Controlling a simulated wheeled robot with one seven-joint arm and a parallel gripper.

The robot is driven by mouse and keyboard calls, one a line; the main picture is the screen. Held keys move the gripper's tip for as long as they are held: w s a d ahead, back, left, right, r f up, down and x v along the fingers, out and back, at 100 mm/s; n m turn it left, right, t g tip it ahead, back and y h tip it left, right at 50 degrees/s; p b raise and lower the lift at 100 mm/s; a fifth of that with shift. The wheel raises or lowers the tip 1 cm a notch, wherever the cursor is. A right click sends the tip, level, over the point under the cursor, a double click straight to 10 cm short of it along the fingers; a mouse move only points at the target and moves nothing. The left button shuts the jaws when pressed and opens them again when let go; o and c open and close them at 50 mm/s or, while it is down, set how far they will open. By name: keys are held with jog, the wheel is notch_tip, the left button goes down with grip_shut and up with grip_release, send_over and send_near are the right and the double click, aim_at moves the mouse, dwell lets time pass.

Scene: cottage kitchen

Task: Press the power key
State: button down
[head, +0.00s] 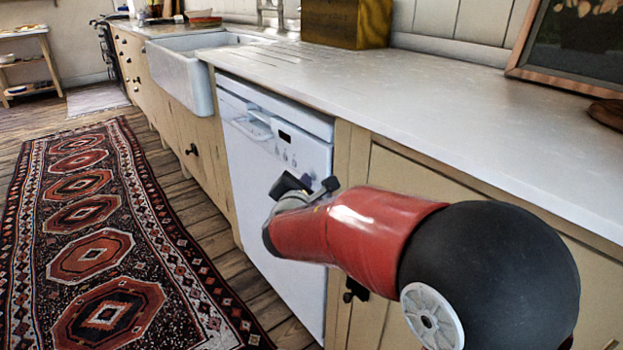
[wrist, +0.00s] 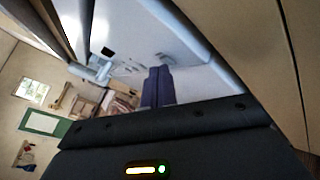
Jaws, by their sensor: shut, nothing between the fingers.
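The white dishwasher (head: 268,190) stands under the counter, with its control panel along the top of its front. The panel has a recessed handle (head: 252,128), a small dark display (head: 285,136) and several small buttons (head: 285,155). I cannot tell which button is the power key. My gripper (head: 305,187) is in front of the dishwasher, just below the panel's right part, and its tips are partly hidden by my arm. In the wrist view my dark fingers (wrist: 157,86) are together and empty, pointing toward the panel, where the display (wrist: 107,51) also shows. Contact cannot be told.
The pale countertop (head: 430,95) overhangs the dishwasher. A beige cabinet (head: 415,180) with a dark knob is to its right. A white sink (head: 185,75) is to its left. A patterned rug (head: 100,230) lies on the wooden floor, which is otherwise clear.

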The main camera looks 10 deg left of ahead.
jog(key=shift+s+a, duration=0.4)
jog(key=shift+s, duration=0.05)
dwell(0.4)
jog(key=s+a+b, duration=0.1)
jog(key=s+a, duration=0.3)
jog(key=shift+s, duration=0.3)
